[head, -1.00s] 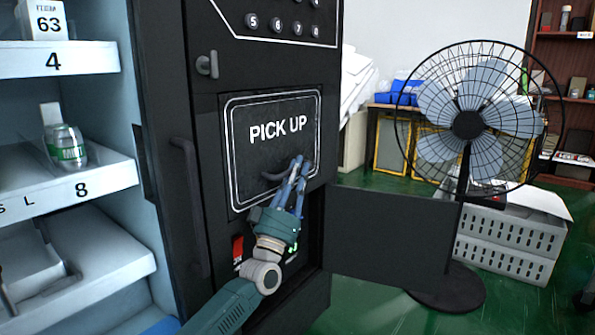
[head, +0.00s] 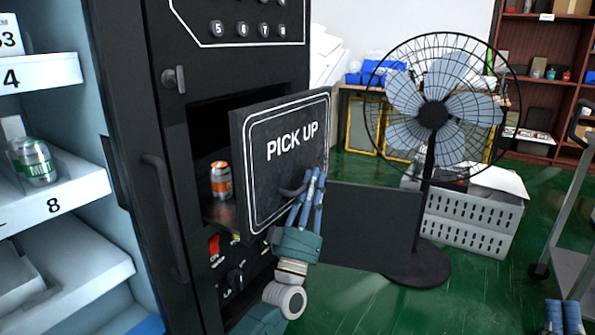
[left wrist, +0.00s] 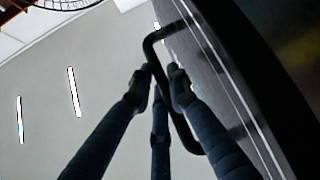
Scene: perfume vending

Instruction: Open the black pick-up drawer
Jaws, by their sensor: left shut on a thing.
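The black pick-up drawer (head: 262,185) has a white-outlined front marked PICK UP. In the head view its front stands out from the vending machine, with a dark opening behind it. My left gripper (head: 314,182) is shut on the drawer's handle (head: 290,191). In the left wrist view the fingers (left wrist: 158,84) close around the black bar handle (left wrist: 160,62) beside the drawer front (left wrist: 232,95). An orange can (head: 221,179) stands upright behind the drawer front. My right gripper (head: 564,315) shows only partly at the bottom right edge, away from the machine.
A dark open door panel (head: 370,226) juts out right of my left gripper. A standing fan (head: 433,115) and grey crates (head: 468,222) are behind it. A cart (head: 575,225) stands at the right edge. White shelves (head: 60,210) with a can are at left. Green floor is clear between panel and cart.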

